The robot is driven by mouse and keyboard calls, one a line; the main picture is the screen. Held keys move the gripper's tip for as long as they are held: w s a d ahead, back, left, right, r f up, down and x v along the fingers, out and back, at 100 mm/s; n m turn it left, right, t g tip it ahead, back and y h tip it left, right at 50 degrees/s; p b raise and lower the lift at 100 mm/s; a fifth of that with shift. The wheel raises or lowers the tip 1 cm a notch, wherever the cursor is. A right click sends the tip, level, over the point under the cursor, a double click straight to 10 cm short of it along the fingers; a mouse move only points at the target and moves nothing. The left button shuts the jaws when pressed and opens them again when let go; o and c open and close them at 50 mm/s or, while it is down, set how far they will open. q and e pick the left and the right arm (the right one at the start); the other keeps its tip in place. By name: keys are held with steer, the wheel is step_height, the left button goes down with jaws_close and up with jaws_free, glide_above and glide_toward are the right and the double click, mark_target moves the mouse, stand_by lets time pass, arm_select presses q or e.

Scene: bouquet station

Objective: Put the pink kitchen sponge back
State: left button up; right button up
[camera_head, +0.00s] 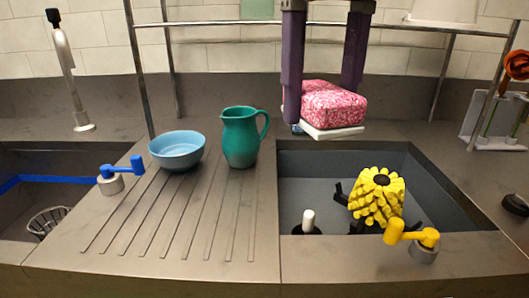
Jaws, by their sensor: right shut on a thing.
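The pink kitchen sponge (332,104) is a speckled pink and white block, right of centre at the back of the sink. My right gripper (322,104) comes down from above with two purple fingers, one at the left end of the sponge and one behind its right part. It is shut on the sponge. A thin white slab, like a dish (338,132), shows directly under the sponge; I cannot tell whether the two touch. A small blue piece shows under its left end. My left gripper is not in view.
A teal jug (239,138) and a blue bowl (177,150) stand on the ribbed drainboard (165,220), left of the sponge. A yellow tufted thing (377,197) is in the right sink (305,185). A metal rail (215,24) crosses behind.

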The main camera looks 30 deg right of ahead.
steer(key=shift+s+d+f, duration=0.15)
steer(key=shift+s+d, duration=0.25)
steer(key=shift+s, duration=0.3)
glide_above(311, 253)
step_height(311, 253, down, 14)
steer(key=shift+r, duration=0.1)
steer(key=shift+f+b, duration=0.35)
steer(key=shift+f, duration=2.05)
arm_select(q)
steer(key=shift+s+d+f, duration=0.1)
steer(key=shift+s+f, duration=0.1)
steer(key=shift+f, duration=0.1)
arm_select(e)
steer(key=shift+f, duration=0.15)
steer(key=o, duration=1.3)
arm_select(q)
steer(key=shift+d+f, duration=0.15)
